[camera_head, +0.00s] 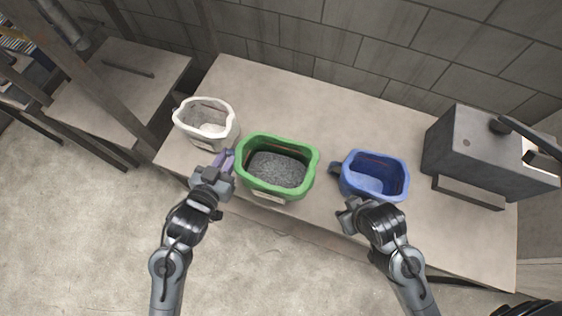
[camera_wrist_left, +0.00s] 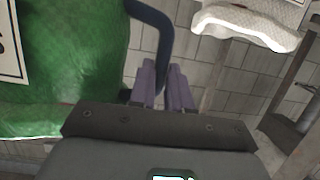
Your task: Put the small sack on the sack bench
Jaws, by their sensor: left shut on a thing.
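The white one looks smallest. My left gripper (camera_head: 226,160) is shut at the green sack's left side. In the left wrist view its purple fingers (camera_wrist_left: 166,80) close on a dark blue handle (camera_wrist_left: 168,30) beside the green sack (camera_wrist_left: 70,60). The white sack (camera_wrist_left: 250,22) shows there at the upper right. My right gripper (camera_head: 347,208) is just in front of the blue sack's left side; its jaw state is unclear.
The sacks stand on a long pale bench (camera_head: 300,90) against a block wall. A grey metal box (camera_head: 475,150) is at its right end. A separate lower table (camera_head: 110,90) stands at the left, with a post between. The bench behind the sacks is clear.

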